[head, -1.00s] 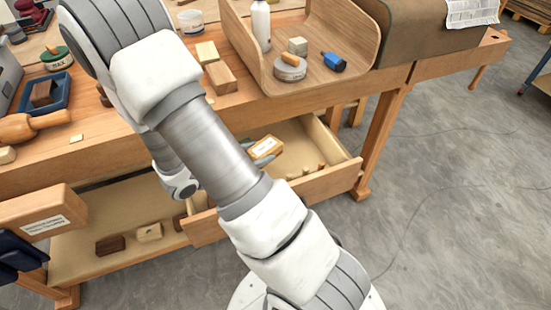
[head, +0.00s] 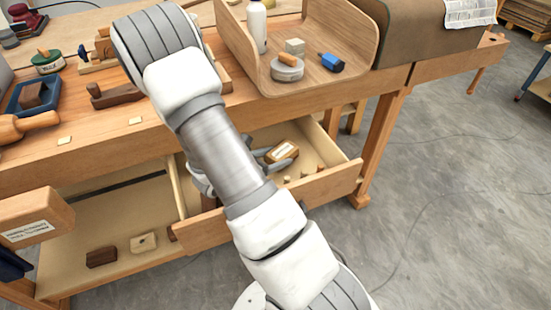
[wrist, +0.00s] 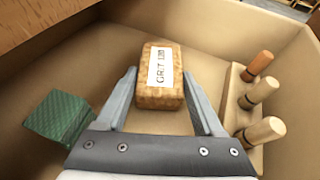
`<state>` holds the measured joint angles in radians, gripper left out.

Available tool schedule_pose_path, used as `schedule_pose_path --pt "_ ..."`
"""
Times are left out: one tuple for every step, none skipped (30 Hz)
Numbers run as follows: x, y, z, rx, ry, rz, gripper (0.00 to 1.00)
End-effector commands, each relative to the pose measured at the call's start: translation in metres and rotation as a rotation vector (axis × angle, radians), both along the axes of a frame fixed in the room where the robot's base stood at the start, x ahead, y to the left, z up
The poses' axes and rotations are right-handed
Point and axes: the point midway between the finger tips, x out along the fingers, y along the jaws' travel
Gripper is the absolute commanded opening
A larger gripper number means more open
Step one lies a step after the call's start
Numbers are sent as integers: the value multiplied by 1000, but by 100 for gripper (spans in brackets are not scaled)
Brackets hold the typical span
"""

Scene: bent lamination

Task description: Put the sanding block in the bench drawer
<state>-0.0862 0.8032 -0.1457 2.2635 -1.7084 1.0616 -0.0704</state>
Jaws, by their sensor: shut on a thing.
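The sanding block (head: 282,151) is a tan, cork-like block with a white label. In the wrist view the block (wrist: 160,92) shows the label "GRIT" and a number. My gripper (wrist: 159,76) is shut on it, with a grey finger along each side. The bench drawer (head: 318,187) is pulled open under the bench top. The block is inside the drawer's outline, between its walls; I cannot tell whether it touches the floor. My arm hides the drawer's left part and most of the gripper in the head view.
In the drawer, a rack of wooden-handled tools (wrist: 250,103) stands right of the block and a green block (wrist: 60,118) lies left. Drawer floor beyond the block is clear. A curved wooden tray (head: 318,75) sits on the bench above. A lower shelf (head: 80,225) holds small blocks.

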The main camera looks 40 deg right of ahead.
Motion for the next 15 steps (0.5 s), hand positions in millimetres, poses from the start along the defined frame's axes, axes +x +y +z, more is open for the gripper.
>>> schedule_pose_path --pt "0 0 1 -1 -1 0 13" --pt "0 0 1 -1 -1 0 13" --pt "0 0 1 -1 -1 0 13" --pt "0 0 1 -1 -1 0 13" --pt "0 0 1 -1 -1 0 13" --pt "0 0 1 -1 -1 0 13" --pt "0 0 0 -1 -1 0 13" --pt "0 0 -1 -1 -1 0 13" --pt "0 0 -3 -1 -1 0 13" --pt "0 0 -4 -1 -1 0 13" --pt "0 0 -2 -1 -1 0 75" --pt "0 0 -2 -1 -1 0 82" --pt "0 0 -2 -1 -1 0 87" --pt "0 0 -2 -1 -1 0 93" --pt "0 0 -2 -1 -1 0 99"
